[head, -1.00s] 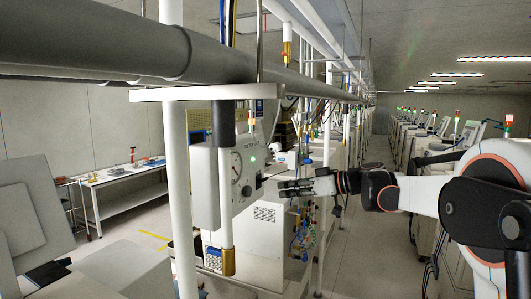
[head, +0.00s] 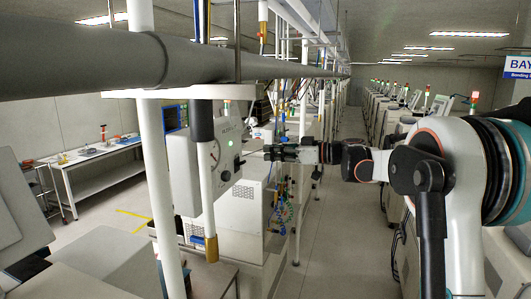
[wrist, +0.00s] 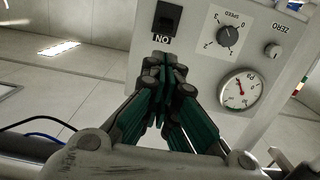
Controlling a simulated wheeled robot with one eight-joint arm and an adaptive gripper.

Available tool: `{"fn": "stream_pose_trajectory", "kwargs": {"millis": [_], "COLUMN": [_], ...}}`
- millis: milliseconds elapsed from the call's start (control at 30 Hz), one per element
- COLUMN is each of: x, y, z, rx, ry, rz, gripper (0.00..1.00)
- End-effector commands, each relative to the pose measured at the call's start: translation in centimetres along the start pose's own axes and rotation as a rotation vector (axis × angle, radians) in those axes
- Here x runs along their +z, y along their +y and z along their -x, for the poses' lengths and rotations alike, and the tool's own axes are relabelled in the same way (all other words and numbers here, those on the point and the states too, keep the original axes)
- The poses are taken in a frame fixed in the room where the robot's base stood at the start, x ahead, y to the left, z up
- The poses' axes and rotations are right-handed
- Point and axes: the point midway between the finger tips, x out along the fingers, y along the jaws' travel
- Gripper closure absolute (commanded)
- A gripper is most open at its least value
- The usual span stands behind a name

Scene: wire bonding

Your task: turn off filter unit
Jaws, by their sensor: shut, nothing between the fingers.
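A thick grey pipe (head: 110,55) crosses above, and a white post (head: 163,200) stands in front of the unit. Machines line the right side. A white bench (head: 100,155) is at the left. The aisle floor (head: 335,225) is clear.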

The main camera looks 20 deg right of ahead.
Motion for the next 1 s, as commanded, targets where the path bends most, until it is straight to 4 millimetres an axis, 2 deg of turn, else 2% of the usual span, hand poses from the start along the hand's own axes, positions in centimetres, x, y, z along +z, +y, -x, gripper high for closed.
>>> {"fn": "stream_pose_trajectory", "kwargs": {"millis": [200, 433, 600, 1000], "x": [-0.2, -0.2, -0.1, 0.0], "y": [-0.1, -0.1, 0.0, 0.0], "z": [-4.0, -7.2, -8.2, -8.3], "rx": [-0.004, -0.002, -0.001, 0.000], "ry": [0.000, 0.000, 0.000, 0.002], "rz": [0.000, -0.001, -0.001, -0.001], "gripper": [1.00, 1.00, 1.00, 1.00]}}
